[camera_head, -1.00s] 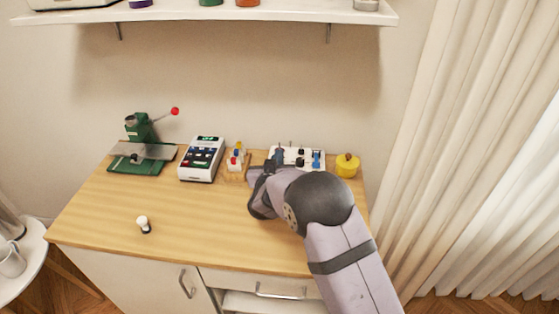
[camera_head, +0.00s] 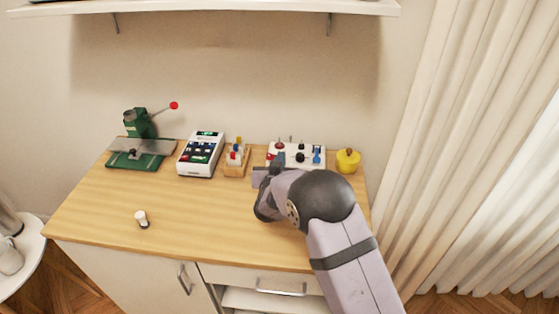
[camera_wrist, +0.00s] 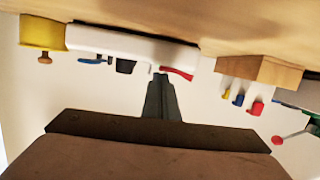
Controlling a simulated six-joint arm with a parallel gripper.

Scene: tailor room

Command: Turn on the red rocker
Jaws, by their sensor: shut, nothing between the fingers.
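The white switch box (camera_head: 313,149) stands at the back right of the table, and it shows upside down in the wrist view (camera_wrist: 105,42). The red rocker (camera_wrist: 176,73) is on the box, at the end nearest the wooden block. In the head view a bit of red (camera_head: 270,156) shows beside my gripper (camera_head: 277,159). My gripper is shut and empty. In the wrist view its fingertips (camera_wrist: 160,77) are right beside the red rocker; I cannot tell whether they touch. Blue and black controls (camera_wrist: 124,66) sit farther along the box.
Left of the box are a wooden block with coloured pieces (camera_head: 233,169), a white keypad device (camera_head: 201,154) and a green press with a red-knobbed lever (camera_head: 140,145). A yellow pot (camera_head: 347,161) stands on the right. A small white-topped item (camera_head: 141,217) lies front left. The middle front is clear.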

